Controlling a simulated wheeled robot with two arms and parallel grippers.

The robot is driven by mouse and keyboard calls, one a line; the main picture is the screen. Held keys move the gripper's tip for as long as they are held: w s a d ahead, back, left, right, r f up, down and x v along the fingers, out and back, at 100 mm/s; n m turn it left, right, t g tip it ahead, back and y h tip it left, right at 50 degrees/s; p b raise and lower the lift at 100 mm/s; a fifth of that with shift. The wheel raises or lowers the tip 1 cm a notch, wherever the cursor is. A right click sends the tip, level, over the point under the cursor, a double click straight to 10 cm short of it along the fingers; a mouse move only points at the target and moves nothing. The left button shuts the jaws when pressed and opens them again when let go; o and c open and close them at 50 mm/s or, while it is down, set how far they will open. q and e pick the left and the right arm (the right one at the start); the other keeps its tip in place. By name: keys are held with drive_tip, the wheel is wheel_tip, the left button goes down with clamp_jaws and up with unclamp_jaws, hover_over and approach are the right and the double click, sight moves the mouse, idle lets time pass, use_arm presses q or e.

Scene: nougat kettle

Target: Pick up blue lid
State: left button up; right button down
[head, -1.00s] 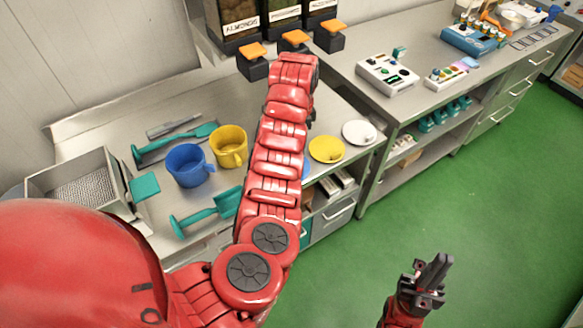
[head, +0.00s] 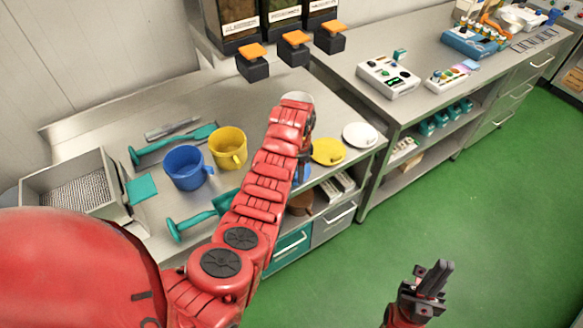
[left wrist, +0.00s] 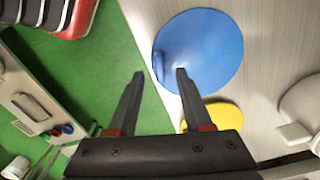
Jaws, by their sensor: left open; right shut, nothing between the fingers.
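The blue lid (left wrist: 210,45) lies flat on the metal counter in the left wrist view, with a small raised handle at its left edge. In the head view only a sliver of the blue lid (head: 300,174) shows beside my left arm. My left gripper (left wrist: 160,73) is open and empty. My right gripper (head: 437,277) is shut and empty, over the floor.
A yellow lid (head: 328,151) and a white lid (head: 361,135) lie beside the blue lid. Dispensers (head: 285,20) stand behind. The counter's front edge is close to the lids.

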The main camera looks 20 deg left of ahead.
use_arm(q)
drive_tip(key=shift+f, duration=0.95)
clamp_jaws()
